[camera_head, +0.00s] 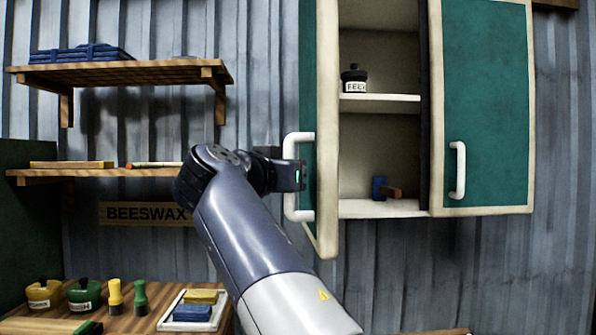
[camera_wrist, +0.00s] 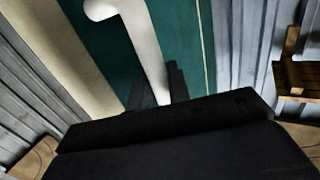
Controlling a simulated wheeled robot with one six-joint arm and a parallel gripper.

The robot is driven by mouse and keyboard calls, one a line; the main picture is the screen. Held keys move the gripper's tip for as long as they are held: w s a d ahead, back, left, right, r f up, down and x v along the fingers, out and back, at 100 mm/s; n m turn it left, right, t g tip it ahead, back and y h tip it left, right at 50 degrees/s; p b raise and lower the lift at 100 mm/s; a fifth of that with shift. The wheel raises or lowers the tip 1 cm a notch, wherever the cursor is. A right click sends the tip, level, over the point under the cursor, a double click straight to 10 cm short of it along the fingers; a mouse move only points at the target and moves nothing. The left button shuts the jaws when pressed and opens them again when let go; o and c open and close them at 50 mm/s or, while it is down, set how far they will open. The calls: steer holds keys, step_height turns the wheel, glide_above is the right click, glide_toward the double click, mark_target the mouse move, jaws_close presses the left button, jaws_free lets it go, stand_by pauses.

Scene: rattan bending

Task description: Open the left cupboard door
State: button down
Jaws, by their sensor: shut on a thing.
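The left cupboard door (camera_head: 326,130) is swung open toward me and seen nearly edge-on, with its green panel facing left. Its white handle (camera_head: 291,206) is on the left face, and the handle also shows in the wrist view (camera_wrist: 145,45). My gripper (camera_head: 298,176) is at the handle's middle and is shut on it. In the wrist view the dark fingers (camera_wrist: 172,85) meet the handle's lower part; the exact grip is partly hidden. The cupboard interior (camera_head: 375,150) is exposed to the right of the door.
The right cupboard door (camera_head: 485,110) is closed, with a white handle (camera_head: 457,170). Inside the cupboard are a dark jar (camera_head: 354,76) and a small blue object (camera_head: 379,188). Wooden shelves (camera_head: 130,72) hang on the left. A workbench below holds jars and a white tray (camera_head: 165,322).

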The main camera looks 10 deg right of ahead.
steer(key=shift+a+f, duration=0.1)
steer(key=shift+f, duration=0.1)
steer(key=c, duration=1.4)
jaws_free()
steer(key=shift+r, duration=0.15)
steer(key=v, duration=1)
steer(key=shift+s+a, duration=0.2)
steer(key=shift+s, duration=0.15)
steer(key=shift+w, duration=0.1)
steer(key=x, duration=1)
steer(key=shift+d, duration=0.1)
steer(key=shift+w+d, duration=0.25)
